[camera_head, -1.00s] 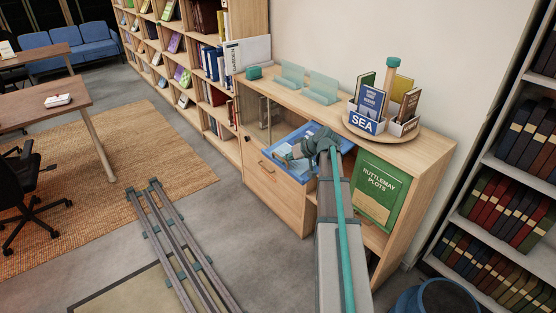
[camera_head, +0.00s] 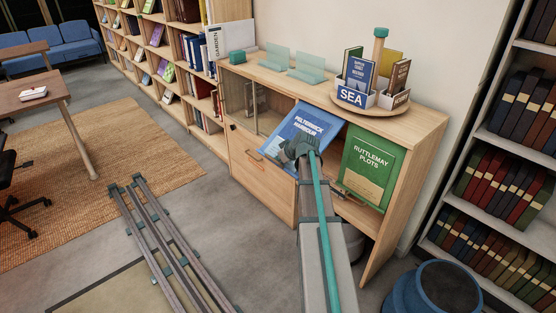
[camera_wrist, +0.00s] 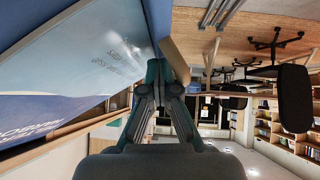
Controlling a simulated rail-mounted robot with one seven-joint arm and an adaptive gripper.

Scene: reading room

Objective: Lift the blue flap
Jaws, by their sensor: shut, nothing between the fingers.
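The blue flap (camera_head: 310,125), lettered "Pelterbeck Harbour", is tilted on the cabinet (camera_head: 420,135), its lower edge standing out from the front. My gripper (camera_head: 302,146) is in front of its lower right part and hides some of it. In the wrist view the flap's printed face (camera_wrist: 75,60) fills the left side. My gripper's fingers (camera_wrist: 158,68) are shut and empty close beside it. I cannot tell whether they touch the flap.
A green flap (camera_head: 370,170), lettered "Ruttlemay Plots", hangs just to the right. A wooden drawer front (camera_head: 262,178) is below left. A turntable (camera_head: 375,105) with book boxes stands on the cabinet. A blue bin (camera_head: 440,285) is on the floor at lower right.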

